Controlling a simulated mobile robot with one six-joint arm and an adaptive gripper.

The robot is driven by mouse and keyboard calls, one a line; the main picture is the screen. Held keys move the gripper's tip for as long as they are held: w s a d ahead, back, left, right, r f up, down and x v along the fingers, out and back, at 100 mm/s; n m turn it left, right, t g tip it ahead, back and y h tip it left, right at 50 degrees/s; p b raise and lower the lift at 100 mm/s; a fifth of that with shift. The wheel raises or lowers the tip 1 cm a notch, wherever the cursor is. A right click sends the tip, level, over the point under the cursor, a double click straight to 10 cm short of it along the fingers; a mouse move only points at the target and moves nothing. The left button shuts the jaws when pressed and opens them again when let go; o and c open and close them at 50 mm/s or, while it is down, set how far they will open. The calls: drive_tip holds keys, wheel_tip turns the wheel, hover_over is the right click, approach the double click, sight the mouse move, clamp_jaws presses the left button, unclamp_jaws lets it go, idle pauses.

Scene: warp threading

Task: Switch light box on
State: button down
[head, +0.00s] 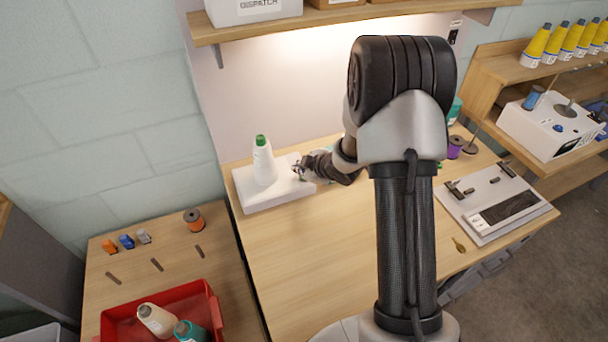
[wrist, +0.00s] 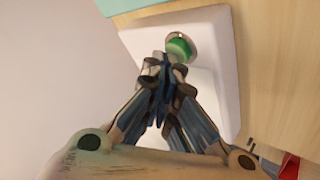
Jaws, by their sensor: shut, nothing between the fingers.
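The light box (head: 283,192) is a low white slab at the back left of the wooden table. My gripper (head: 299,170) is just right of the cone, over the box's right part. In the wrist view, my shut, empty fingers (wrist: 165,70) point at the white box (wrist: 216,40), close to a round green part (wrist: 179,48) with a pale rim. I cannot tell whether that is the cone's tip or a switch. The fingertips' contact with the box is unclear. No switch is clearly visible in the head view.
My arm hides the table's back middle. A grey device (head: 492,204) lies at the right, near a purple spool (head: 455,146). A red tray (head: 212,305) with cones sits on the lower left table. A shelf (head: 330,22) overhangs the back. The table's front left is clear.

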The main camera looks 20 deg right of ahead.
drive_tip(key=shift+f, duration=0.15)
drive_tip(key=shift+r+p, duration=0.7)
drive_tip(key=shift+r, duration=0.15)
wheel_tip(320, 180, up, 6)
drive_tip(key=p, duration=0.5)
idle(0.5)
